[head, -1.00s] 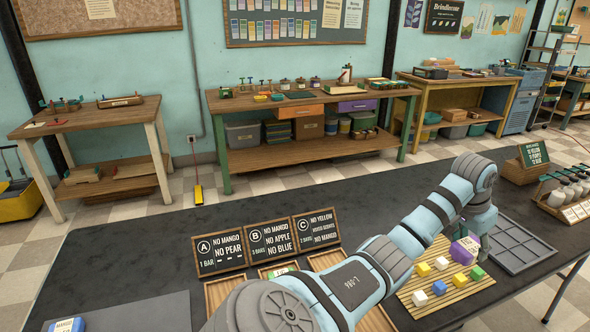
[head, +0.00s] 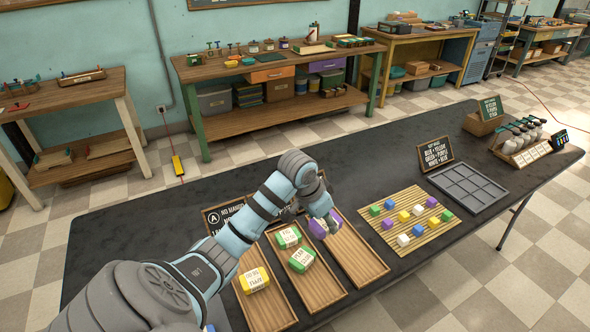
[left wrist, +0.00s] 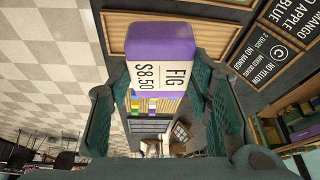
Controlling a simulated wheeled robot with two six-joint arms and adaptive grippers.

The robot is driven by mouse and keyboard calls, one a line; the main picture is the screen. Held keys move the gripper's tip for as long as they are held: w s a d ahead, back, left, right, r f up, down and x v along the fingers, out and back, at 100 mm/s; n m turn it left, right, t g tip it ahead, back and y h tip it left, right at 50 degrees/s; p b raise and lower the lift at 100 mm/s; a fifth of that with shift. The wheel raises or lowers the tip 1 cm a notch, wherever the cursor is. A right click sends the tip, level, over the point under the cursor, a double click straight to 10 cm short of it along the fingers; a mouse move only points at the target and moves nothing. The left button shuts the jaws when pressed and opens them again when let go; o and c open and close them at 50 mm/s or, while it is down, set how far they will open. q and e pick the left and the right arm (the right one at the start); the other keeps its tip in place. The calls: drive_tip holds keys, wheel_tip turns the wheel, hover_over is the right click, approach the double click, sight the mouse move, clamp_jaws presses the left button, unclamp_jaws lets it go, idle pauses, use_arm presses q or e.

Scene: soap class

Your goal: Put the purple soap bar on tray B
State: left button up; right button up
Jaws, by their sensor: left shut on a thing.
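The purple soap bar (head: 317,229) is in my left gripper (head: 324,219), above the far ends of trays B and C. In the left wrist view the bar (left wrist: 161,60), labelled FIG $8.50, sits between the two fingers (left wrist: 163,100) of that gripper. Tray B (head: 318,298) is the middle wooden tray; two green soap bars (head: 288,237) (head: 301,259) lie in it. Its sign is mostly hidden behind my arm. The gap between bar and trays is hard to judge. My right gripper is not in view.
Tray A (head: 275,315) holds a yellow bar (head: 254,280). Tray C (head: 362,262) looks empty. A slatted mat (head: 385,243) with several small coloured cubes, a grey grid tray (head: 468,187) and a small sign (head: 436,153) stand to the right.

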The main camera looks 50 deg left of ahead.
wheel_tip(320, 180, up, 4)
drive_tip(key=p, duration=0.2)
use_arm(q)
drive_tip(key=s+d+m+h, duration=0.1)
drive_tip(key=s+d, duration=0.2)
drive_tip(key=s, duration=0.2)
wheel_tip(320, 180, down, 19)
drive_tip(key=b, duration=0.5)
drive_tip(key=shift+d+f, duration=0.1)
drive_tip(key=shift+d, duration=0.05)
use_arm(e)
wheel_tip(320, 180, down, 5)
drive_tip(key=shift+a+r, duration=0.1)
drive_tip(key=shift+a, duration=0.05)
use_arm(q)
drive_tip(key=o, duration=1)
drive_tip(key=shift+f, duration=0.1)
drive_tip(key=o, duration=0.3)
drive_tip(key=shift+o, duration=0.2)
